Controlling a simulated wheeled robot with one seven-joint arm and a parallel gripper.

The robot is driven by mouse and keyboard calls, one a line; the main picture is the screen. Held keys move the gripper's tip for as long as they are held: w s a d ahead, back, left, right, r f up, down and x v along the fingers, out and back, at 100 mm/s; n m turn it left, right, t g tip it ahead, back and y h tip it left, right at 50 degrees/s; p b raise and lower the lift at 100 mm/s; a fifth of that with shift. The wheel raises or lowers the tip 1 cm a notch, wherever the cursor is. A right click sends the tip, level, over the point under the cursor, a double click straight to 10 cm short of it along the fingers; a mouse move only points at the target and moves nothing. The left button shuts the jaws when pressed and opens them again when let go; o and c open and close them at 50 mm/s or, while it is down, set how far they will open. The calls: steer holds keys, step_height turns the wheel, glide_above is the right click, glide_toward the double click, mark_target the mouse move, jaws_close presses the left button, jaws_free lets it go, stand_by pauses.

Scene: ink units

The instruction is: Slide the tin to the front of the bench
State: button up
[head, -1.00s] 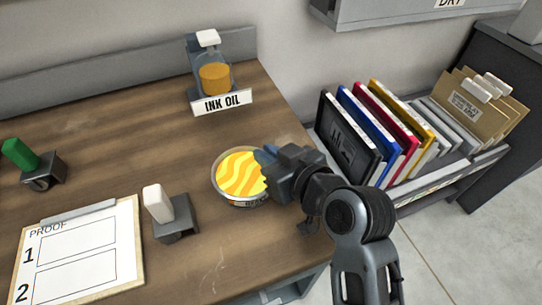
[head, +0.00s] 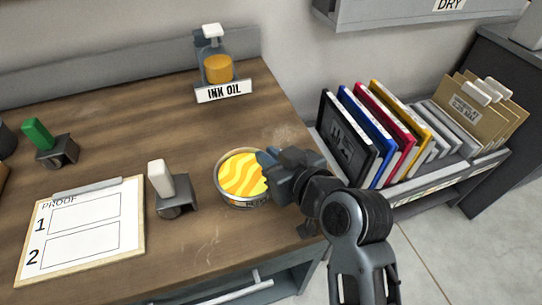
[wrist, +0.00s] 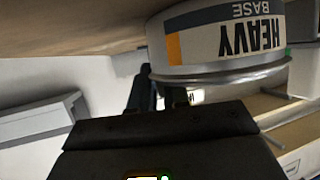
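The tin (head: 243,182) is round and metal, with a yellow and orange wavy top. It stands upright on the wooden bench (head: 210,250), toward its right end, set back from the front edge. In the wrist view, the tin (wrist: 222,40) shows an upside-down "HEAVY BASE" label and fills the upper right. My gripper (head: 266,168) is at the tin's right side, its tip overlapping the tin's rim in the head view; I cannot tell whether they touch. The fingers are mostly hidden and their opening is unclear.
A white-handled tool (head: 162,180) stands left of the tin, beside the proof clipboard (head: 140,250). A green-handled tool (head: 38,134) is farther left. An ink oil bottle (head: 217,70) stands behind. A rack of coloured frames (head: 345,145) is to the right. Bench between tin and front edge is clear.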

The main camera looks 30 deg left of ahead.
steer(key=o, duration=0.5)
steer(key=shift+d+f, duration=0.1)
steer(key=shift+f, duration=0.25)
steer(key=shift+b+v, duration=0.4)
steer(key=shift+v, duration=3.5)
steer(key=shift+r, duration=0.15)
steer(key=shift+s, duration=0.1)
